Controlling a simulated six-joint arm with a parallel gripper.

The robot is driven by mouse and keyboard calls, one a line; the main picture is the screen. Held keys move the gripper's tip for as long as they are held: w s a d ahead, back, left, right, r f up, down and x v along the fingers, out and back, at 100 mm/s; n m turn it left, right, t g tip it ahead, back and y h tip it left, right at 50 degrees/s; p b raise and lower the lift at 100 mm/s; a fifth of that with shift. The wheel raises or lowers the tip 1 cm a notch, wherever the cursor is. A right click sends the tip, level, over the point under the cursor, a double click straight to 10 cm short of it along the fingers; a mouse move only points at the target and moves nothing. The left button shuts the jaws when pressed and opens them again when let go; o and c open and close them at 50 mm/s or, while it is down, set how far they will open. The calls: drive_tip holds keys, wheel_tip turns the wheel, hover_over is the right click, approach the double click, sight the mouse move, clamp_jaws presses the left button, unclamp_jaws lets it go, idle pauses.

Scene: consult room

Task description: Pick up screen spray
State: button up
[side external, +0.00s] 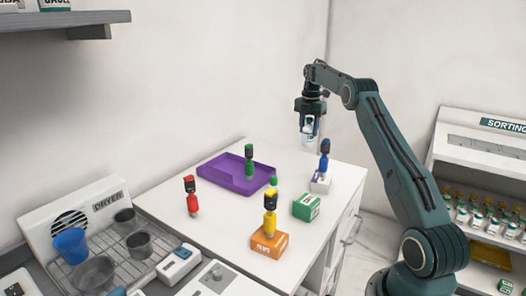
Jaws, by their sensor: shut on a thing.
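My gripper (310,119) points down high above the back right part of the white table (225,225). It is shut on a pale, partly see-through bottle with a white label, which looks like the screen spray (309,139). The bottle hangs upright, clear of the table. The jaws cover its upper part, and the label is too small to read.
Below stand a blue-topped bottle (324,153) on a white box (320,182), a green box (306,207), a yellow bottle (270,216) on an orange box (268,244) and a red bottle (191,197). A purple tray (222,173) holds a green-topped bottle (249,160).

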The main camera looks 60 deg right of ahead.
sight(309, 118)
drive_tip(key=shift+r, duration=1.75)
